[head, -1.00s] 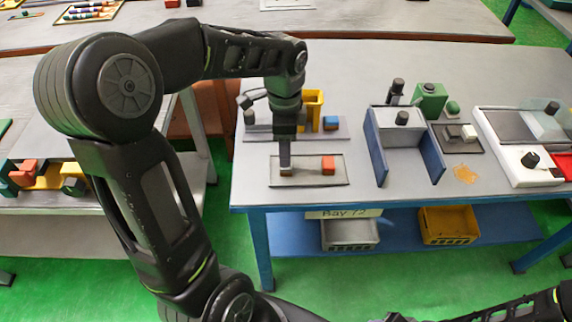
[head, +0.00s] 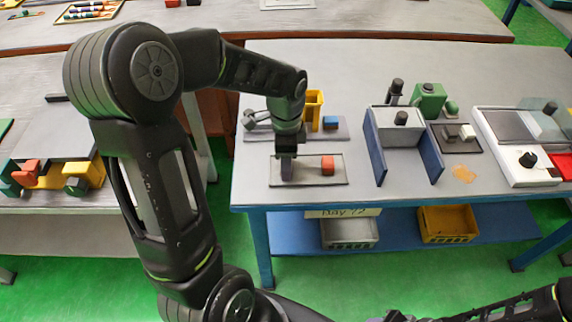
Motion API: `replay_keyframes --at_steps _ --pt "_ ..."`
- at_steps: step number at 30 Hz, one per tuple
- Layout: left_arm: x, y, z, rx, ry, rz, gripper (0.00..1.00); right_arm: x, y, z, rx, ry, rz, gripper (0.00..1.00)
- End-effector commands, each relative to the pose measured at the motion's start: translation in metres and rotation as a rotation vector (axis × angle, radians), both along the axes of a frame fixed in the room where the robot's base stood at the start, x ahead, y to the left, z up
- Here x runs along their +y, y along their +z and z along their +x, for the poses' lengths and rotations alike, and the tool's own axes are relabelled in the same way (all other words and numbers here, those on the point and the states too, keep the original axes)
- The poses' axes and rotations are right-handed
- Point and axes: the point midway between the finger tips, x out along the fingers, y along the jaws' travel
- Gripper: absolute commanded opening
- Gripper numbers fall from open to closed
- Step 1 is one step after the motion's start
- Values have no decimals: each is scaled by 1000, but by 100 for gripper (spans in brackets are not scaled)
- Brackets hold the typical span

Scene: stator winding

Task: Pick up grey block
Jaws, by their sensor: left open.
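My left gripper (head: 287,170) points straight down over the left part of a flat grey tray (head: 312,180) on the grey table. Its fingers are open and reach close to the tray surface. No grey block shows clearly on this tray; the gripper covers the spot where one could stand, and I cannot tell what is between the fingers. A small dark grey block (head: 450,133) and a pale block (head: 467,132) sit on a dark pad farther right. My right gripper is not in view.
A grey fixture with blue side walls (head: 381,160) stands to the right. The table's front edge lies just before the tray.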

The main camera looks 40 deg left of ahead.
Motion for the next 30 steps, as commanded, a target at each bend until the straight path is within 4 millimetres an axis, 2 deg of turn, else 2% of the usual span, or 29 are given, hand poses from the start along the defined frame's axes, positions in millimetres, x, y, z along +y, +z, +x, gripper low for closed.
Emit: replay_keyframes --at_steps 8,26,30 --pt "0 0 0 0 0 0 49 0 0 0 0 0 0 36" --pt "0 0 0 0 0 0 2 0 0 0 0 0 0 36" --pt "0 1 0 -1 0 1 0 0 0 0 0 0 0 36"
